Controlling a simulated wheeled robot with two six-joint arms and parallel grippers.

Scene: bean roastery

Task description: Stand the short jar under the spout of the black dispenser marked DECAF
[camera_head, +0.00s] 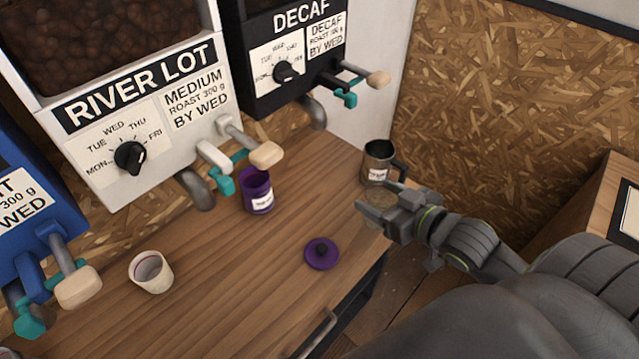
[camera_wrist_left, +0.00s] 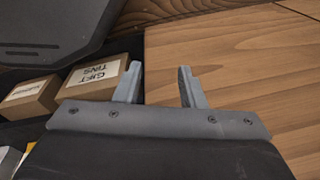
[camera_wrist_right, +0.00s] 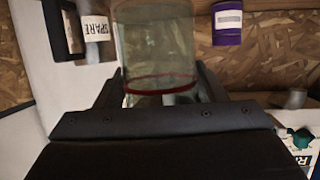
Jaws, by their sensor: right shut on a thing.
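A clear glass jar (camera_wrist_right: 155,50) with a red ring fills the middle of the right wrist view. My right gripper (camera_head: 388,204) is shut on it and holds it near the table's right front edge. In the head view the jar (camera_head: 374,215) is partly hidden by the fingers. The black DECAF dispenser (camera_head: 262,64) is at the top, its grey spout (camera_head: 313,113) hanging over the back of the table, left of the jar. The table below that spout looks bare. My left gripper (camera_wrist_left: 158,88) is open and empty in the left wrist view; the head view does not show it.
A dark mug (camera_head: 379,160) stands just behind the held jar. A purple canister (camera_head: 256,190) stands near the white RIVER LOT dispenser's spout (camera_head: 196,190). A purple lid (camera_head: 321,254) and a white cup (camera_head: 151,271) are on the table (camera_head: 235,290).

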